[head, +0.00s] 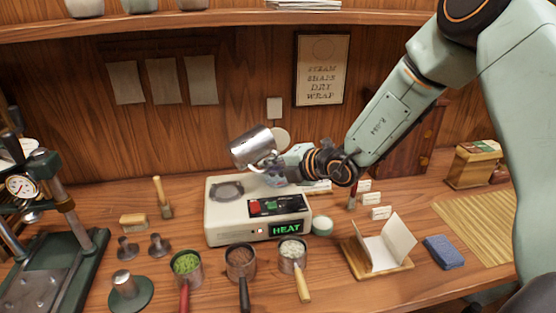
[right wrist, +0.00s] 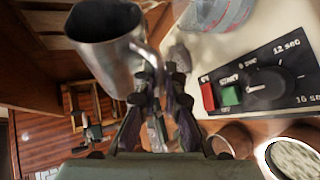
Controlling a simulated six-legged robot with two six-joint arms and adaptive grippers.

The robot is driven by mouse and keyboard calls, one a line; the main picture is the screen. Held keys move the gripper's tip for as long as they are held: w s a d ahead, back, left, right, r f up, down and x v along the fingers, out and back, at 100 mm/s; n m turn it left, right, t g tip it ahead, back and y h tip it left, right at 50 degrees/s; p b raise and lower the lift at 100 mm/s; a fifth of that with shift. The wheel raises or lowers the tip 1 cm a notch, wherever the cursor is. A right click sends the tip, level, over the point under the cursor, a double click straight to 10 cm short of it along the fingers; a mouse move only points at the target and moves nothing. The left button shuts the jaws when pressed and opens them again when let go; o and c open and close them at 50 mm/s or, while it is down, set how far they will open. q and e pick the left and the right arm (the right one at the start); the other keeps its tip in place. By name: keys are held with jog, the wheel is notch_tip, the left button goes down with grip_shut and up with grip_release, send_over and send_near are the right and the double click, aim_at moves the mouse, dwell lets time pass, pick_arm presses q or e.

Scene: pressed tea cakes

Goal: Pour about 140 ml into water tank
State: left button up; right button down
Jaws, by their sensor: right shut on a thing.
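My right gripper (head: 268,167) is shut on the handle of a steel jug (head: 252,147) and holds it, tilted, above the back of the cream steamer (head: 224,222). The jug and its dark mouth also show in the right wrist view (right wrist: 108,55); I cannot see water in it or a stream from it. A clear bluish vessel, seemingly the water tank, (right wrist: 215,12) stands on the steamer near the gripper in the right wrist view. In the head view the gripper mostly hides it. The steamer's green display reads HEAT. My left gripper is out of view.
Three handled cups (head: 187,263) with green, brown and pale contents stand before the steamer. A press (head: 62,240) stands at left. A shelf (head: 200,24) runs above.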

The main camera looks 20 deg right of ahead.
aim_at(259, 152)
jog(key=shift+r+p, duration=0.55)
jog(key=shift+r, duration=0.05)
jog(key=shift+a+r+m+y+p, duration=0.15)
jog(key=shift+a+r+y+p, duration=0.05)
jog(key=shift+r+p, duration=0.45)
jog(key=shift+a+r+m+y+p, duration=0.2)
jog(key=shift+r+p, duration=0.3)
jog(key=shift+p, duration=0.25)
jog(key=shift+d+r+p, duration=0.1)
jog(key=shift+r+p, duration=0.5)
jog(key=shift+p, duration=0.1)
jog(key=shift+f, duration=0.1)
jog(key=shift+f, duration=0.1)
jog(key=shift+n+h, duration=0.45)
jog(key=shift+h, duration=0.25)
jog(key=f+b, duration=0.4)
jog(key=b, duration=0.1)
jog(key=f+b, duration=0.2)
jog(key=b, duration=0.1)
jog(key=shift+w+a+f, duration=0.1)
jog(key=shift+a+f, duration=0.1)
jog(key=shift+a, duration=0.05)
jog(key=shift+d+r, duration=0.1)
